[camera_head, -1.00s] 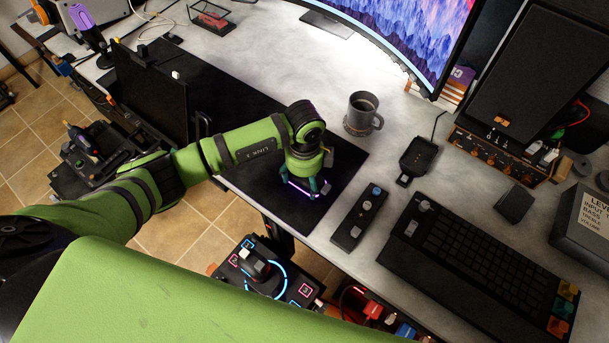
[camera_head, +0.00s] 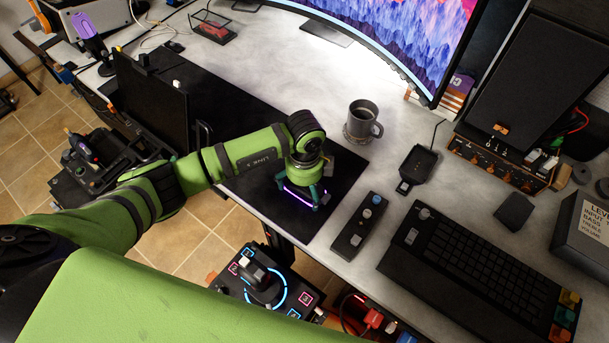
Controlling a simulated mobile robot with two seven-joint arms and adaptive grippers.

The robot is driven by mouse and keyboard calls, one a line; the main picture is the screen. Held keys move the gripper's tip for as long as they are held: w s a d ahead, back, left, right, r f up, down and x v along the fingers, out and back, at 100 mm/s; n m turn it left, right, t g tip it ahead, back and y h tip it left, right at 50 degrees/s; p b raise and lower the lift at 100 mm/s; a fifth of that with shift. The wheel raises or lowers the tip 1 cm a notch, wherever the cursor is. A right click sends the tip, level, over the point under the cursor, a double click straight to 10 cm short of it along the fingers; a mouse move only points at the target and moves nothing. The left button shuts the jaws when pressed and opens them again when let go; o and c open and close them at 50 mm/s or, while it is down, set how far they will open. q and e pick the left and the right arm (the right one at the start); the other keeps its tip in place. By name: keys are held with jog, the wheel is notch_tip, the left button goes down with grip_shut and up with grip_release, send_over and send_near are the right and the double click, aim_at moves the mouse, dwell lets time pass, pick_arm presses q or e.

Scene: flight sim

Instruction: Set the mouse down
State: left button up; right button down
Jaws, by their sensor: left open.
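My left gripper (camera_head: 303,192) points down over the black desk mat (camera_head: 235,120). Its teal fingers are apart, one on each side of a dark mouse with a glowing purple edge (camera_head: 298,198). The mouse is low at the mat and appears to rest on it. Most of its body is hidden by the gripper, so I cannot tell whether the fingers still touch it. My right gripper is not in view.
A small button panel (camera_head: 357,228) and a black keyboard (camera_head: 480,268) lie further right. A dark upright screen (camera_head: 152,107) stands on the left.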

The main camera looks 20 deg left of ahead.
pick_arm(q)
notch_tip(320, 180, up, 12)
jog(key=b, duration=0.2)
jog(key=shift+f, duration=0.15)
dwell(0.5)
